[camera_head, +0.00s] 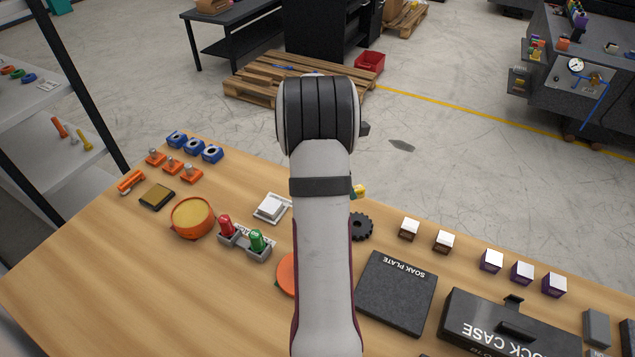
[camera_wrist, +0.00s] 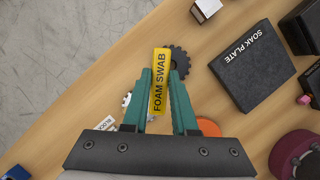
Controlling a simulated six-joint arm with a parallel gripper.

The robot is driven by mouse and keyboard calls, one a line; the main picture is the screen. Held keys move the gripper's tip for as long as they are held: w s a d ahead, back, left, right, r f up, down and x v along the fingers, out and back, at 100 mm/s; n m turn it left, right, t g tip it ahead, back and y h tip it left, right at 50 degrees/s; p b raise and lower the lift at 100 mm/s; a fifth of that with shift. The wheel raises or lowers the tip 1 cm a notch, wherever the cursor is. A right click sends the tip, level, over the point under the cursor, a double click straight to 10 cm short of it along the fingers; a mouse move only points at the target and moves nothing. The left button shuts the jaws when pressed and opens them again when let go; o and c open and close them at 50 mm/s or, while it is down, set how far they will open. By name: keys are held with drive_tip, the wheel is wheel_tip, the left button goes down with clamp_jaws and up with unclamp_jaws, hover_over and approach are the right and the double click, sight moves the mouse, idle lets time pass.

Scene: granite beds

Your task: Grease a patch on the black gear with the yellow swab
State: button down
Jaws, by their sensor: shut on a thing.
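The yellow swab (camera_wrist: 160,84), labelled FOAM SWAB, is held between the green fingers of my gripper (camera_wrist: 164,92) in the wrist view. The black gear (camera_wrist: 179,62) lies on the wooden table just beyond and to the right of the swab's far end. The swab overlaps the gear's left edge in this view; I cannot tell whether they touch. In the head view the gear (camera_head: 362,227) shows to the right of my arm, which hides most of the gripper. A small yellow bit of the swab (camera_head: 360,191) shows above the gear there.
The black soak plate (camera_head: 396,293) lies right of my arm, with a black case (camera_head: 510,330) beyond it. Small white-topped blocks (camera_head: 443,241) stand right of the gear.

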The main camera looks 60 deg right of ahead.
drive_tip(key=shift+f, duration=3.4)
drive_tip(key=shift+w+f, duration=0.5)
drive_tip(key=shift+w, duration=0.05)
drive_tip(key=shift+w+a+r, duration=0.1)
drive_tip(key=shift+w, duration=1.4)
drive_tip(key=shift+s, duration=1.85)
drive_tip(key=shift+s+r, duration=0.2)
drive_tip(key=shift+r, duration=3.7)
